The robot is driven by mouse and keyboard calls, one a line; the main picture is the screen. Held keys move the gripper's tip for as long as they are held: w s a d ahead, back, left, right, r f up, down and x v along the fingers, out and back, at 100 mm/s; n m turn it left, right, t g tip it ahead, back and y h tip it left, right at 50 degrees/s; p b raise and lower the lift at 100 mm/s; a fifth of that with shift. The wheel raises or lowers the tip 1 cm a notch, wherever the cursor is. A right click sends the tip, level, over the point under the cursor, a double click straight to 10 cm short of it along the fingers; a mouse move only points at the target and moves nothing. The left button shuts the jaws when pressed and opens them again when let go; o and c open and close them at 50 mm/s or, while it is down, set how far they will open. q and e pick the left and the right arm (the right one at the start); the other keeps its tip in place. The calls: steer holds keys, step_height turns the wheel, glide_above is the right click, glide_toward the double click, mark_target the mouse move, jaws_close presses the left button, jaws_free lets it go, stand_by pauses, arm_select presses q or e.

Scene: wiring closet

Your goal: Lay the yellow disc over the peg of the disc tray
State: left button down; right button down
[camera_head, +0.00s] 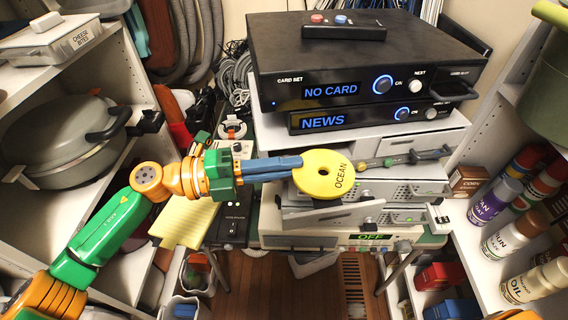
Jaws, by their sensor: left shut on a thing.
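The yellow disc (323,183) is flat and round, with a hole in the middle and the word OCEAN on it. My left gripper (296,166) reaches in from the left and is shut on the disc's left edge. The disc is held in front of the stacked grey devices. A light grey tray-like slab (318,216) juts out just below the disc and is partly covered by it. I cannot tell for sure whether this is the disc tray. No peg can be made out clearly. My right gripper is not in view.
A black card-set box (370,62) with a remote (343,25) on top stands above the grey devices (410,190). Shelves with a pot (65,135) and spray cans (500,196) flank both sides.

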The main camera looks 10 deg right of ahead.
arm_select(q)
steer(key=shift+f+b, duration=0.95)
steer(key=shift+f, duration=0.2)
stand_by(0.5)
steer(key=c, duration=0.9)
jaws_free()
steer(key=shift+a, duration=0.1)
steer(key=shift+w+a+b, duration=0.15)
steer(key=shift+a+b, duration=0.1)
steer(key=shift+a, duration=0.95)
steer(key=shift+w+a+b, duration=0.1)
steer(key=shift+a+b, duration=0.15)
steer(key=shift+a, duration=0.95)
